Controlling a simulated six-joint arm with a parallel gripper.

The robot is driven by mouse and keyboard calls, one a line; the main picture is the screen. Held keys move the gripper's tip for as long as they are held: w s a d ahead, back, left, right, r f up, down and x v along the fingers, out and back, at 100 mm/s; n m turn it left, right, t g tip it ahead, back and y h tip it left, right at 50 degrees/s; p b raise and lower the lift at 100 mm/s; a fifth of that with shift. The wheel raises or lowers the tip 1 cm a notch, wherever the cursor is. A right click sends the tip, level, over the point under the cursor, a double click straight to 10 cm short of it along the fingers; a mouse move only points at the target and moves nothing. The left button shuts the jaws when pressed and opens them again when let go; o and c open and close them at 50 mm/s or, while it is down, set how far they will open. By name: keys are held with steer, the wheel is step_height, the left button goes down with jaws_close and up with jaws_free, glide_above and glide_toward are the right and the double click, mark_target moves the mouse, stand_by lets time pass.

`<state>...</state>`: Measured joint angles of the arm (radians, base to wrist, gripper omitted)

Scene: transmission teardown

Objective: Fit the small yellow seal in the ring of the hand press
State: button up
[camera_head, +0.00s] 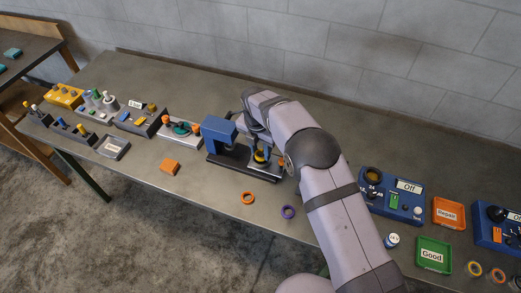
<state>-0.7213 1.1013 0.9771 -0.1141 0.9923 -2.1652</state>
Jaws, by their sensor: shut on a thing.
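The hand press (219,131) stands mid-bench, with a blue body and a dark base. My arm reaches over it from the right, and my gripper (263,146) points down at the right end of its base. The small yellow seal (259,157) shows as a yellow spot under my gripper, at the place of the press's ring. My gripper is shut on the seal. The fingers and most of the ring are small and partly hidden by my wrist, so I cannot tell whether the seal is inside the ring or just above it.
An orange ring (247,198) and a purple ring (288,212) lie in front of the press. An orange block (170,167) lies to the left. Blue test box (391,194), green Good tray (433,255) and orange Repair tray (448,213) stand right. Fixtures with parts fill the bench's left.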

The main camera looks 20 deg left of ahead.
steer(key=shift+f, duration=0.3)
stand_by(0.4)
steer(key=o, duration=1.5)
steer(key=shift+r, duration=0.1)
step_height(320, 180, up, 7)
steer(key=p, duration=0.4)
